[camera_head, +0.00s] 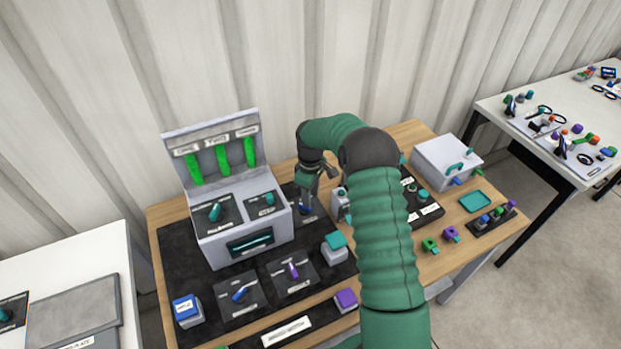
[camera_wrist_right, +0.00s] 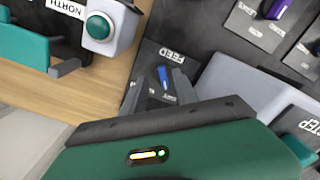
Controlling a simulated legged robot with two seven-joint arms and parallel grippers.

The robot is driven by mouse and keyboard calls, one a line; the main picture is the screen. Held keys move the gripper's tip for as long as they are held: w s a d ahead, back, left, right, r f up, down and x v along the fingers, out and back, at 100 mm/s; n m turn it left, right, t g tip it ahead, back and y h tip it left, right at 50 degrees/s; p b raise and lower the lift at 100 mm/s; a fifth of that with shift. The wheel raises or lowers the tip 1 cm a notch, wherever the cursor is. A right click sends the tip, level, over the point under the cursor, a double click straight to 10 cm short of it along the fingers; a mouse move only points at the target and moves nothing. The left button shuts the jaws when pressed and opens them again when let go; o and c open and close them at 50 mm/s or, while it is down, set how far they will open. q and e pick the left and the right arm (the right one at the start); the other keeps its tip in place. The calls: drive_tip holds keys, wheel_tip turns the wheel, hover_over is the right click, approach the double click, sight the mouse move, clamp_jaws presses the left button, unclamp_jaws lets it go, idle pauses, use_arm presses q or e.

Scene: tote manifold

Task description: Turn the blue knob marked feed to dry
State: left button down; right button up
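The blue knob (camera_wrist_right: 163,77) sits on a dark plate whose label reads FEED, upside down in the wrist view. It also shows in the head view (camera_head: 306,209), just below my right gripper (camera_head: 318,182). In the wrist view my right gripper (camera_wrist_right: 157,82) is open, with a dark finger on each side of the knob and gaps between. I cannot tell how far the fingertips are above the plate. Smaller labels by the knob are partly hidden by the fingers. My left gripper is not in view.
A grey console (camera_head: 243,240) with green gauges stands left of my gripper. A grey box with a teal button (camera_wrist_right: 98,28) is close by. Other knobs, including a purple one (camera_head: 293,270), sit on the black mat (camera_head: 180,262). A white box (camera_head: 440,163) stands at right.

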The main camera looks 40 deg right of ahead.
wheel_tip(320, 180, up, 11)
drive_tip(key=shift+r+b, duration=0.15)
drive_tip(key=shift+b, duration=0.15)
drive_tip(key=s+a+m+t, duration=0.1)
drive_tip(key=s+a, duration=0.3)
drive_tip(key=a, duration=1.3)
drive_tip(key=s+a+f+m+t, duration=0.1)
drive_tip(key=s+a+f+m, duration=0.1)
drive_tip(key=s+a, duration=0.8)
drive_tip(key=s+f, duration=0.1)
drive_tip(key=s, duration=0.2)
drive_tip(key=shift+s+f+m+t, duration=0.15)
drive_tip(key=shift+s+m+t, duration=0.1)
drive_tip(key=shift+m+t, duration=0.05)
drive_tip(key=shift+d, duration=0.1)
